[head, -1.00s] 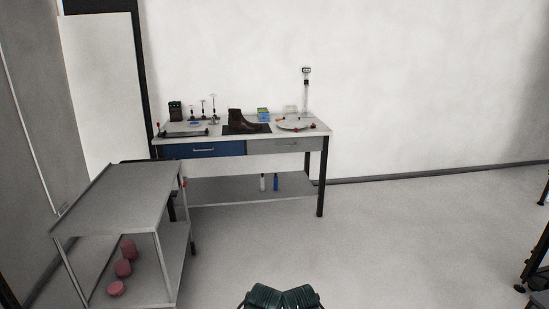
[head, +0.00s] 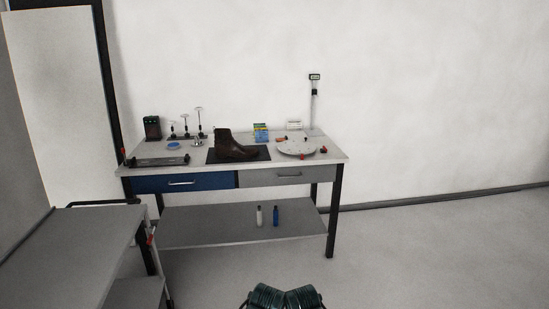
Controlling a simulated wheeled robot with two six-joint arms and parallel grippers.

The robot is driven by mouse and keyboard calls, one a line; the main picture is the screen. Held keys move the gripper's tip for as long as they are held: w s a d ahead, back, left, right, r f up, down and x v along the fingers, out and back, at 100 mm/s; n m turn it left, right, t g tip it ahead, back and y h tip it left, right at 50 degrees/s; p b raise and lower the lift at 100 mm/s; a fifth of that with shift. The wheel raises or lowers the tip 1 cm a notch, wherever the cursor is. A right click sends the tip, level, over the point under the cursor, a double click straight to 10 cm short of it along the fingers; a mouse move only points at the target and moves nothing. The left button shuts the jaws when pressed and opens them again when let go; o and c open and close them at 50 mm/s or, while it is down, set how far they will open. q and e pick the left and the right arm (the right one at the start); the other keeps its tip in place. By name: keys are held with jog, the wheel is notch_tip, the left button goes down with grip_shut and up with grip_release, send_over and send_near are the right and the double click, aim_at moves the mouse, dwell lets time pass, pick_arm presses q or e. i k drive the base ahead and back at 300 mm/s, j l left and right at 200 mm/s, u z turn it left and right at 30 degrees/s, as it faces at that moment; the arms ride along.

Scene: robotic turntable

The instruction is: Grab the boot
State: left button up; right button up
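A dark brown boot (head: 232,147) stands upright on a black mat (head: 262,153) on the workbench (head: 205,163), in the middle of the head view. Its toe points to the right. No gripper shows in the head view. Only dark green parts of my own body are visible at the bottom edge, well in front of the bench.
A round turntable (head: 297,146) is right of the boot; a flat tool (head: 158,161) and small stands (head: 185,127) are left. Two bottles (head: 276,216) stand on the lower shelf. A grey cart (head: 70,245) is at the left front. The floor right of it is clear.

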aim_at(225, 145)
jog(key=i, duration=3.15)
